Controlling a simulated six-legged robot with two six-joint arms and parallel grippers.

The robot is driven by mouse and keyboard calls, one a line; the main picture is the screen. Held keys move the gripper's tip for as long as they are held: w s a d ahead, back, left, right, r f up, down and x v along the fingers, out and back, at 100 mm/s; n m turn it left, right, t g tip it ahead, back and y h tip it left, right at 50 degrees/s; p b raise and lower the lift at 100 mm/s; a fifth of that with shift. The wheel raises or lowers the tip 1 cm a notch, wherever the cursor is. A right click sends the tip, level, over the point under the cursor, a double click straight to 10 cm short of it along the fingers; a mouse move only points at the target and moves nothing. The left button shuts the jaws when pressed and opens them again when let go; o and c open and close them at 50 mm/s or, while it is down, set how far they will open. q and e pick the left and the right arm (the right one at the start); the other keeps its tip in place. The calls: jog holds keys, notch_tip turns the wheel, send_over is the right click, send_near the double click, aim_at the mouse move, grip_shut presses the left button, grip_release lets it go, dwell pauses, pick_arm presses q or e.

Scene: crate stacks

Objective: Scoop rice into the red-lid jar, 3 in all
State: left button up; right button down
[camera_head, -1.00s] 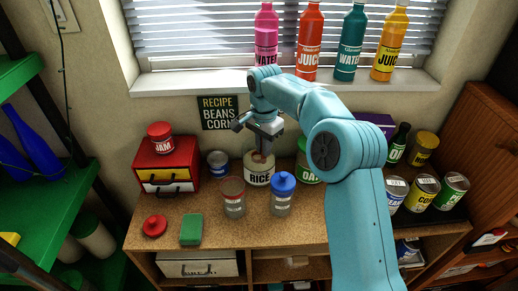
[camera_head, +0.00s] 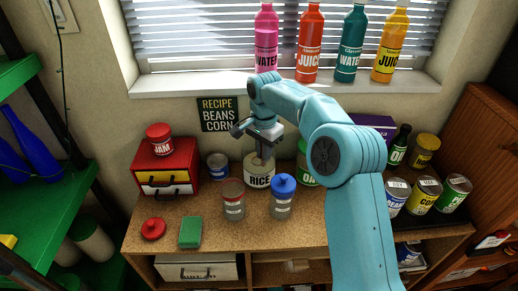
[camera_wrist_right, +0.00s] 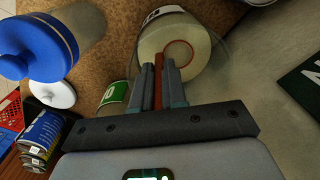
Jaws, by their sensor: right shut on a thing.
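The rice jar (camera_head: 259,179), cream with a RICE label, stands open at the back of the counter. My right gripper (camera_head: 264,148) is above its mouth, pointing down. In the right wrist view my right gripper (camera_wrist_right: 160,75) is shut on a reddish-brown scoop handle (camera_wrist_right: 158,92). A red ring, seemingly the scoop's rim, shows within the rice jar's mouth (camera_wrist_right: 150,48); its load cannot be told. A clear open jar (camera_head: 233,204) stands front left of the rice, and a loose red lid (camera_head: 153,229) lies on the counter at far left. My left gripper is not in view.
A blue-lid jar (camera_head: 283,200) stands close to the clear jar. A green sponge (camera_head: 190,232) lies near the front edge. A red drawer box (camera_head: 166,168) with a jam jar (camera_head: 159,139) is at left; cans (camera_head: 424,194) stand at right. The front middle counter is clear.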

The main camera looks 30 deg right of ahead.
notch_tip(320, 180, up, 11)
jog(key=p, duration=1)
jog(key=shift+r+p, duration=0.55)
jog(key=shift+r, duration=0.35)
dwell(0.9)
